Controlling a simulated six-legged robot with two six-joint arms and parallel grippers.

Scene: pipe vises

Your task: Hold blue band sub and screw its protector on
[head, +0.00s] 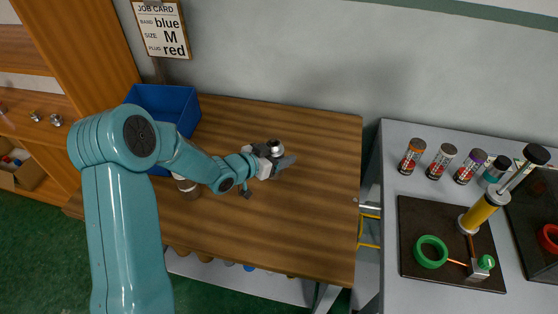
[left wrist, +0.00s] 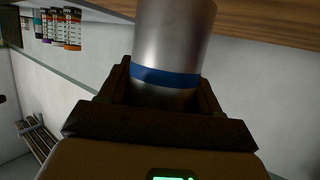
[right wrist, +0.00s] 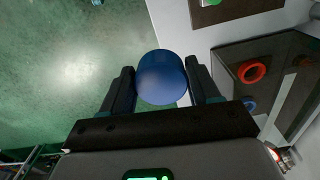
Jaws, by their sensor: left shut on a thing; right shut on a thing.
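The blue band sub is a silver metal cylinder (left wrist: 172,45) with a blue band around it, seen close in the left wrist view. My left gripper (left wrist: 165,98) is shut on it. In the head view that gripper (head: 268,160) is above the wooden table, with the sub's silver end (head: 274,146) showing at its tip. My right gripper (right wrist: 162,92) is shut on a rounded blue protector (right wrist: 161,77), seen in the right wrist view. The right gripper and the protector are out of the head view. The protector is apart from the sub.
A blue bin (head: 172,103) stands at the table's (head: 310,190) back left, under a job card (head: 160,28) reading blue, M, red. A small cylinder (head: 187,188) stands partly behind my left arm. The right bench holds several canisters (head: 440,160) and a dark mat (head: 420,210) with a green ring.

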